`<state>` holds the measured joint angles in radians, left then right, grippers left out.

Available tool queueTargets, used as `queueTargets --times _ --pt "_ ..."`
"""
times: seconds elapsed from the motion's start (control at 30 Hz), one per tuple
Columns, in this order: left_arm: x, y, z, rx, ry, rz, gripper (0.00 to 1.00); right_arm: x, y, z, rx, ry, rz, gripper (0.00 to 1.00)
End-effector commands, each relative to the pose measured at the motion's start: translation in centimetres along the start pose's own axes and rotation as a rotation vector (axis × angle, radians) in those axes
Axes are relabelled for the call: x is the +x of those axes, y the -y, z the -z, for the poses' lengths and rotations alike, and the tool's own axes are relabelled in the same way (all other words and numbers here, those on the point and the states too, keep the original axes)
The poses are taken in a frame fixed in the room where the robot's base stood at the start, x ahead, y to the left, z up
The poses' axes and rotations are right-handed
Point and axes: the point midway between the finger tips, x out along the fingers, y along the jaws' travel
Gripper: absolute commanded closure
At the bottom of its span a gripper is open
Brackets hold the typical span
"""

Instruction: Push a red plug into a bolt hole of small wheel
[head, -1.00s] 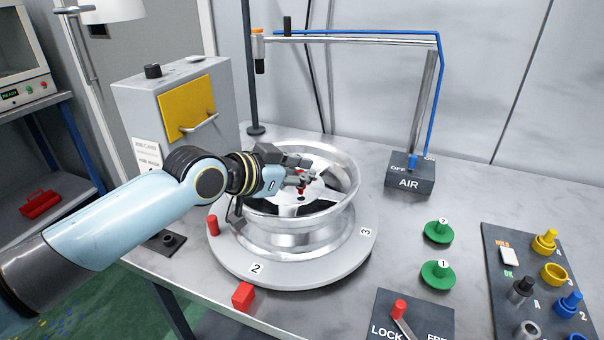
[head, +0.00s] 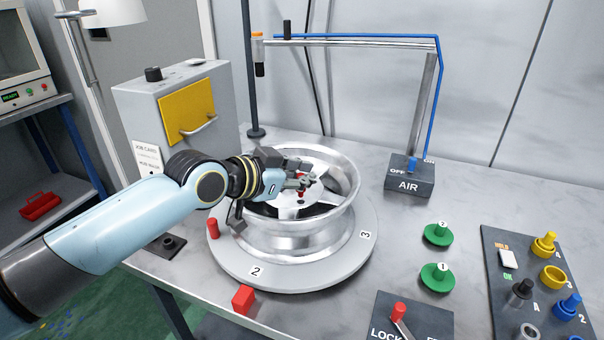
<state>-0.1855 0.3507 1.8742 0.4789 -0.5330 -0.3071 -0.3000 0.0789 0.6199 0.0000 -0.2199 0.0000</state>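The silver wheel (head: 300,232) lies flat on a round grey turntable (head: 300,275). My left gripper (head: 302,181) reaches in from the left over the wheel's hub. It looks closed around the top of a small red plug (head: 301,193), which points down. A dark hole (head: 300,203) shows in the hub face just below the plug. Whether the plug's tip touches or enters a hole is too small to tell. Another red plug (head: 213,228) stands at the turntable's left edge. My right gripper is not in view.
A red block (head: 243,299) is at the table's front edge. A LOCK lever box (head: 411,320), green discs (head: 436,277) and a dark panel of coloured fittings (head: 500,285) are on the right. The AIR box (head: 409,180) with its pipe stands behind. A grey cabinet (head: 165,105) stands back left.

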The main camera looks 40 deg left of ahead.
Motion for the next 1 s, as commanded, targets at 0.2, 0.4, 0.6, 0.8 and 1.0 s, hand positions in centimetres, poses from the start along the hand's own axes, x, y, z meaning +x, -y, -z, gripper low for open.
queueTargets --times 0.2,0.4,0.6,0.8,1.0 --pt "0.0 0.0 0.0 0.001 0.000 0.001 1.00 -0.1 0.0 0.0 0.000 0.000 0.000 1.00" --pt "0.1 0.0 -0.2 0.000 0.000 0.001 1.00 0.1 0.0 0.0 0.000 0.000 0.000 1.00" --pt "0.3 -0.1 -0.6 0.000 0.000 0.001 1.00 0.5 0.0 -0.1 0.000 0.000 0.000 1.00" --pt "0.5 -0.2 -1.1 0.000 0.000 0.001 1.00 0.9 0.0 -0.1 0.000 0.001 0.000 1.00" --pt "0.7 -0.3 -1.5 0.000 0.000 0.001 1.00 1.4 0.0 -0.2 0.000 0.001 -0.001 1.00"
